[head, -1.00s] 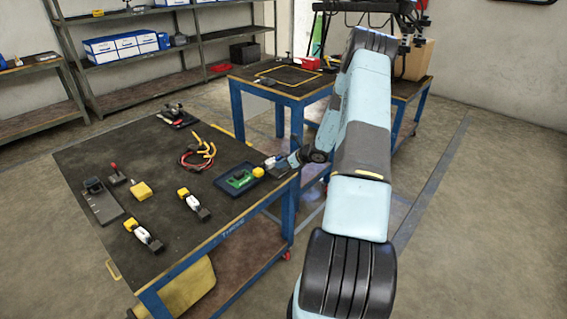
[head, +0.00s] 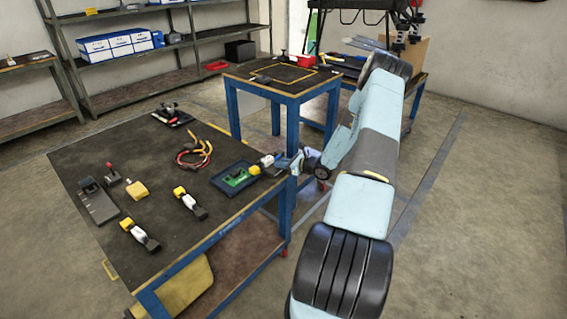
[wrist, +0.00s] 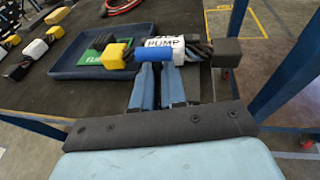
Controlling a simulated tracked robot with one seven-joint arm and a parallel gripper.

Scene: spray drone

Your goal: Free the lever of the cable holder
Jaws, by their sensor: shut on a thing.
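My gripper (wrist: 160,72) is shut on a short cable plug piece with a blue sleeve (wrist: 138,50), a white PUMP label (wrist: 166,42), a yellow end and a black end (wrist: 226,52). In the head view my gripper (head: 281,162) is at the table's right edge, beside the blue tray (head: 219,184). I cannot tell whether the piece touches the tray. A small red-topped lever (head: 112,173) stands on a dark base at the table's left. A black clamp-like device (head: 170,112) lies at the back. I cannot tell which one is the cable holder.
The dark table (head: 150,160) also bears two similar yellow-ended pieces (head: 188,201) (head: 138,234), a yellow block (head: 137,190), a grey plate (head: 98,205) and red and yellow cables (head: 195,155). A second table (head: 285,80) stands behind. The front middle is clear.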

